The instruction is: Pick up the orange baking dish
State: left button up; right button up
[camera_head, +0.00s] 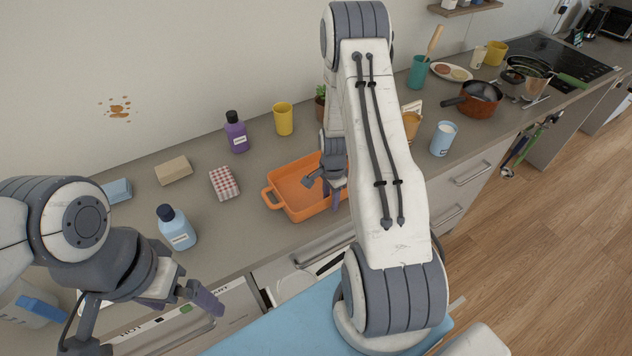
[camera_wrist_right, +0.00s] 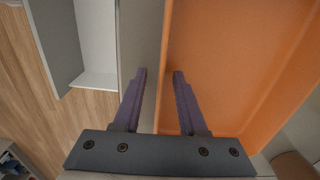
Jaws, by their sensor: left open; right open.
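The orange baking dish (camera_head: 290,180) stands on the counter with a handle at its left end. My right arm hides its right part. My right gripper (camera_head: 328,188) is open at the dish, with its fingers partly hidden in the head view. In the right wrist view, the dish (camera_wrist_right: 235,60) fills the right side. The open fingers of my right gripper (camera_wrist_right: 160,76) lie either side of the dish's wall, one over its inside. I cannot tell whether they touch it. My left gripper (camera_head: 198,296) is open and empty at the lower left, apart from the dish.
A checkered block (camera_head: 224,183), blue bottle (camera_head: 176,228), purple bottle (camera_head: 236,132) and yellow cup (camera_head: 283,119) stand left of and behind the dish. A light-blue cup (camera_head: 443,139) and copper pot (camera_head: 480,99) stand to the right. The counter's front edge runs close to the dish.

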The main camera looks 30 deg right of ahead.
grip_shut()
jog(key=shift+r, duration=0.1)
dwell(1.2)
